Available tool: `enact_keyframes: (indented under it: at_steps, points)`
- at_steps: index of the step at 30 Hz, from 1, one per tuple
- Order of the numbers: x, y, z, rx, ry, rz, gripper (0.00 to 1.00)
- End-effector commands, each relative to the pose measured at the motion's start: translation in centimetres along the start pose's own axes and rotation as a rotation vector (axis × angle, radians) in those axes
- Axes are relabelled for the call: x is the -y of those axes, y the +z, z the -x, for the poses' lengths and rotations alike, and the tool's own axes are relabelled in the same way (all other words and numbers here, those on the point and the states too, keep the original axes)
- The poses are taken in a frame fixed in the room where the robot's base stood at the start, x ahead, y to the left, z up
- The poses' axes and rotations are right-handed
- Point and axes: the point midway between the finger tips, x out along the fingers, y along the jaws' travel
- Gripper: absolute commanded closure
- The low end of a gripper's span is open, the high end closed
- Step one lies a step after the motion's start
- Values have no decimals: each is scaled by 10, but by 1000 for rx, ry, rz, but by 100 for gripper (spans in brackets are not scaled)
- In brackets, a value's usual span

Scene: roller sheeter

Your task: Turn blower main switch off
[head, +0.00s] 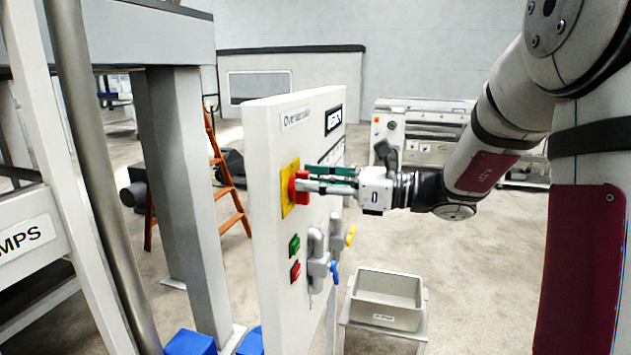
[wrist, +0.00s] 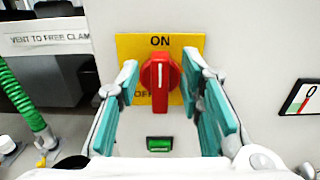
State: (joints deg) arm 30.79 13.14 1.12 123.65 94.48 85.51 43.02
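The main switch is a red rotary knob (wrist: 160,80) on a yellow plate (wrist: 188,46) marked ON at the top and OFF at the lower left. The white line on the knob stands upright, pointing at ON. In the head view the knob (head: 299,188) projects from the yellow plate (head: 289,203) on a white panel (head: 270,150). My gripper (wrist: 163,88) is open, its teal fingers on either side of the knob, with visible gaps at both sides. In the head view my gripper (head: 308,179) reaches the knob from the right.
Below the switch are a green button (head: 294,245) and a red button (head: 295,271), with grey handles (head: 318,260) beside them. A grey bin (head: 388,298) stands at lower right. A steel post (head: 190,200) stands left of the panel.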

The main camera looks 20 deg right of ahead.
Motion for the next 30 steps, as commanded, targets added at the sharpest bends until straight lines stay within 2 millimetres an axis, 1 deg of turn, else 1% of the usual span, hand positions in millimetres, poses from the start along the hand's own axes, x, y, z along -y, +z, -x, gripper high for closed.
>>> enact_keyframes:
  at_steps: [1,2,3,5,6,14,20,26,30]
  points:
    - [0,0,0,0,0,0,66]
    - [0,0,0,0,0,0,68]
    - [0,0,0,0,0,0,77]
    - [0,0,0,0,0,0,91]
    - [0,0,0,0,0,0,100]
    - [0,0,0,0,1,4,100]
    - [-1,-1,0,-1,1,50,100]
    - [-2,-1,0,-1,1,170,100]
    - [-4,-3,-1,-1,2,290,100]
